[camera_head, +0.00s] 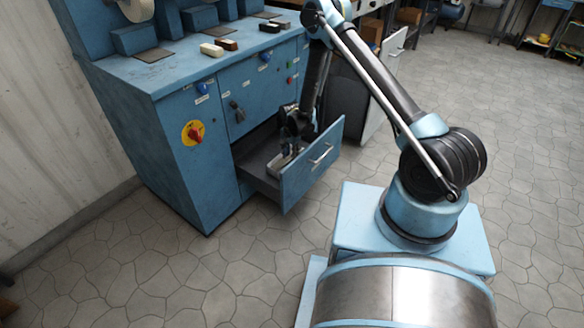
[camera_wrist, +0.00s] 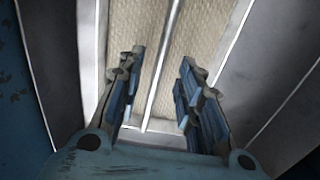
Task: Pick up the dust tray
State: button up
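An open blue drawer (camera_head: 310,174) of the machine cabinet holds a pale tray (camera_head: 281,161), which looks like the dust tray. In the wrist view the tray has a beige textured floor (camera_wrist: 206,32), light metal side walls and a thin metal bar (camera_wrist: 164,65) along its middle. My gripper (camera_head: 292,132) is down in the drawer, over the tray. In the wrist view my gripper (camera_wrist: 162,58) is open, with one finger on each side of the bar and a gap to it. Whether the fingertips touch the tray floor is hard to tell.
The drawer's front panel and sides close in around my gripper. The blue cabinet (camera_head: 180,160) rises behind, with a red switch (camera_head: 194,133) and small brushes or blocks (camera_head: 212,49) on its top. The paved floor (camera_head: 200,275) in front is clear.

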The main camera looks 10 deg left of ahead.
jog(key=shift+w+d+f, duration=0.1)
jog(key=shift+f, duration=1.6)
grip_shut()
